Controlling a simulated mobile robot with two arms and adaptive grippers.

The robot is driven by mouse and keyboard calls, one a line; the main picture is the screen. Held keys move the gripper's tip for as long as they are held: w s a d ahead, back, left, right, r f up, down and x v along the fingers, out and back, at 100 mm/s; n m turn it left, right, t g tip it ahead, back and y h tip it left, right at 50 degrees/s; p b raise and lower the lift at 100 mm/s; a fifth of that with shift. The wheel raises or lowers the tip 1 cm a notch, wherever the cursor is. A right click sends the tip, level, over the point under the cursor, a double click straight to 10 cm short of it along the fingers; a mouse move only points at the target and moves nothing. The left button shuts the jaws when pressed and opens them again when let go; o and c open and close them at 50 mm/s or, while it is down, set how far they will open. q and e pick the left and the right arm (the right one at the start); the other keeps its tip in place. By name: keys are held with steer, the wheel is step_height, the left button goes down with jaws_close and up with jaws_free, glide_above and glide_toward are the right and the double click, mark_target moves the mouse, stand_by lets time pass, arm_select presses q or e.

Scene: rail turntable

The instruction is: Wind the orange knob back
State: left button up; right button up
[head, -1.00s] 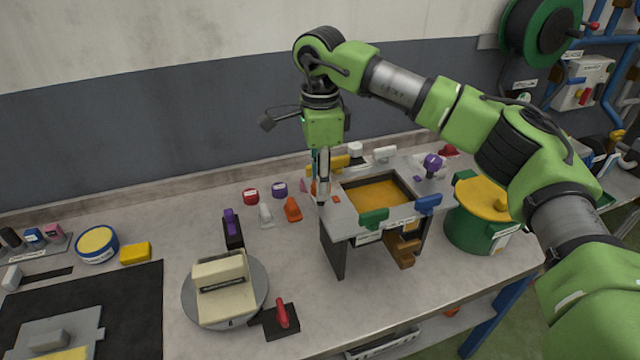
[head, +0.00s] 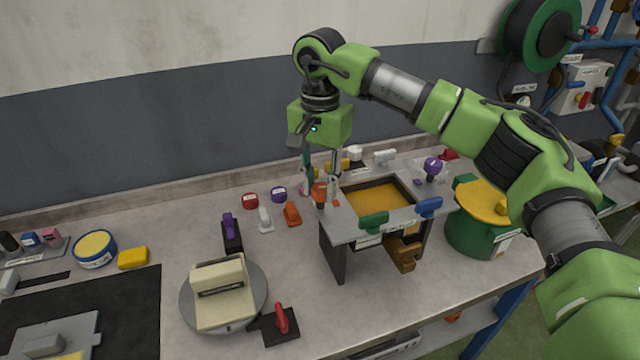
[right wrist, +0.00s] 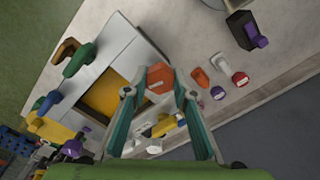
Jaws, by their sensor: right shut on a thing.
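The orange knob (head: 319,192) stands at the left corner of a grey frame (head: 340,225) with an orange-yellow middle. My right gripper (head: 321,188) points down over this corner, shut on the knob with one finger on either side. In the right wrist view the knob (right wrist: 160,78) shows as an orange faceted top between the two fingertips. The finger contacts are partly hidden in the head view. My left gripper is in neither view.
Green (head: 373,222) and blue (head: 428,207) handles stand on the frame's front edge. A purple knob (head: 432,166) is at its right. Left of the frame lie a loose orange piece (head: 292,213) and a white one (head: 265,220). A turntable (head: 258,305) stands farther left.

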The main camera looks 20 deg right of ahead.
mark_target(320, 187)
steer(key=shift+w+r+n, duration=0.1)
steer(key=shift+r+n, duration=0.15)
steer(key=shift+n, duration=0.65)
steer(key=o, duration=1.1)
steer(key=shift+f, duration=0.1)
step_height(320, 187, up, 12)
